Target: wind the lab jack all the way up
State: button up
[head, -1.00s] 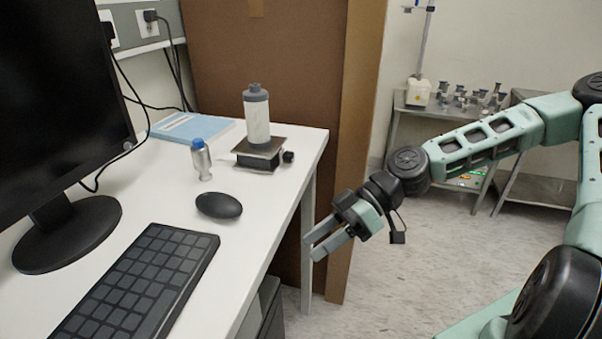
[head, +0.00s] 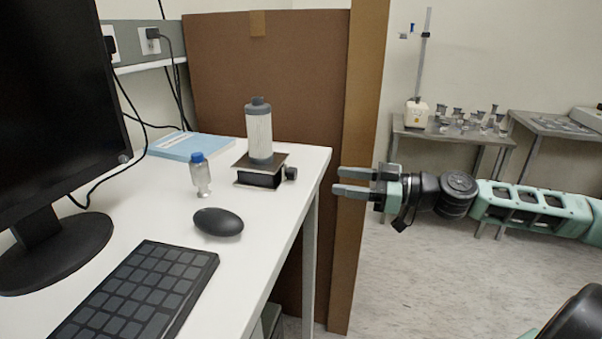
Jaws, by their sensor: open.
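The lab jack (head: 258,179) stands low on the white desk near its right edge. Its dark knob (head: 291,173) sticks out on the right side, toward my gripper. A pale ribbed cylinder with a grey cap (head: 259,132) stands upright on the jack's top plate. My gripper (head: 336,182) is open and empty. It is right of the jack, beyond the desk's right edge in the picture, with its two fingers pointing left at about the knob's height. A clear gap separates the fingertips from the knob.
A small blue-capped bottle (head: 201,176) stands left of the jack. A mouse (head: 219,222), keyboard (head: 136,292), monitor (head: 55,120) and blue book (head: 190,145) share the desk (head: 252,233). A brown panel (head: 225,75) stands behind.

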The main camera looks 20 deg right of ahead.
aim_at(296, 174)
jog(key=p+x, duration=0.1)
jog(key=x, duration=0.9)
jog(key=shift+w+a, duration=0.1)
jog(key=shift+a, duration=0.1)
jog(key=c, duration=1)
